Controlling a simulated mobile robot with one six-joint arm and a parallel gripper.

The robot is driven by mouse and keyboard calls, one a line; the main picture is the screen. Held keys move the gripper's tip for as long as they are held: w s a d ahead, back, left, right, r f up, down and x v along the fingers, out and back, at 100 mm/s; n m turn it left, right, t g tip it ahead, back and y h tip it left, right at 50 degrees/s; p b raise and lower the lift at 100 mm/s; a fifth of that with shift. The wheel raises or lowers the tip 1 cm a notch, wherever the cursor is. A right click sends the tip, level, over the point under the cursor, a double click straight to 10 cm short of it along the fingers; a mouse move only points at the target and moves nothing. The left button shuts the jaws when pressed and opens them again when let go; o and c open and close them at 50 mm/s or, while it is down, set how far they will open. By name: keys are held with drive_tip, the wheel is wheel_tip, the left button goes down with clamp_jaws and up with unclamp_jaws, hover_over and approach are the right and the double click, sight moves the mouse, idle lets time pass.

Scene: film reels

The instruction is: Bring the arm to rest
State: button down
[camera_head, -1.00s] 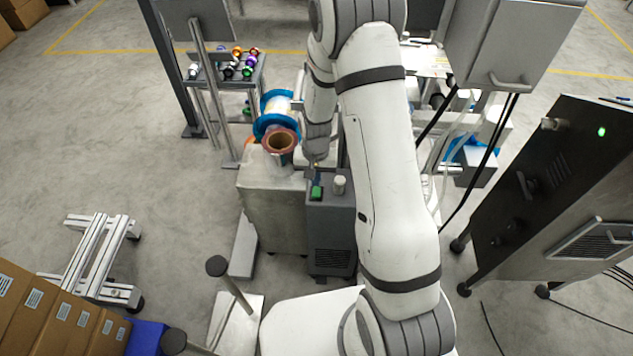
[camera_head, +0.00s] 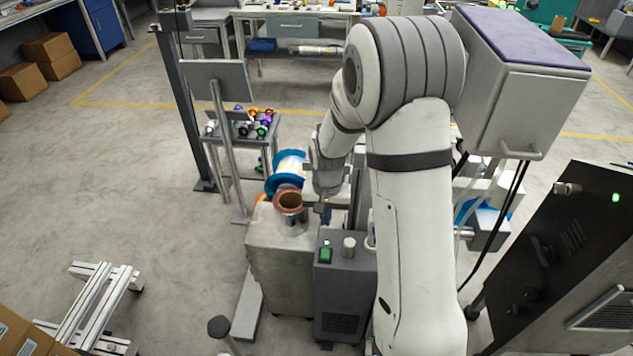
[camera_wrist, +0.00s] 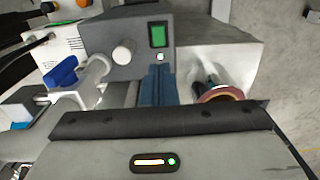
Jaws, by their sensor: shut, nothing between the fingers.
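My arm reaches forward over the machine in the head view, bent at the elbow. My gripper (camera_head: 323,207) points down above the grey control box (camera_head: 345,275) with the green switch. In the wrist view my gripper (camera_wrist: 158,88) shows its fingers shut together, with nothing between them. The green switch (camera_wrist: 157,35) and a pale knob (camera_wrist: 123,52) of the box lie just beyond the fingertips. A film roll with a brown core (camera_head: 289,202) stands on the metal cabinet (camera_head: 280,260), left of my gripper and apart from it. Its rim (camera_wrist: 219,94) shows in the wrist view, right of the fingers.
A blue-flanged reel (camera_head: 288,170) sits behind the film roll. A small rack (camera_head: 240,140) with several coloured spools stands at back left. A dark cabinet (camera_head: 560,265) is at right and a grey box (camera_head: 520,80) hangs upper right. Open floor (camera_head: 130,180) lies at left.

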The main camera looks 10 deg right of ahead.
drive_tip(key=s+d+r+n+t, duration=0.1)
drive_tip(key=s+r, duration=0.8)
drive_tip(key=s, duration=0.1)
drive_tip(key=s+d+r+n+t, duration=0.1)
drive_tip(key=s+d+r+n, duration=0.1)
drive_tip(key=s+r, duration=0.8)
drive_tip(key=shift+s+d+r+t, duration=0.2)
drive_tip(key=shift+s+d+t, duration=0.05)
drive_tip(key=shift+d+t, duration=0.05)
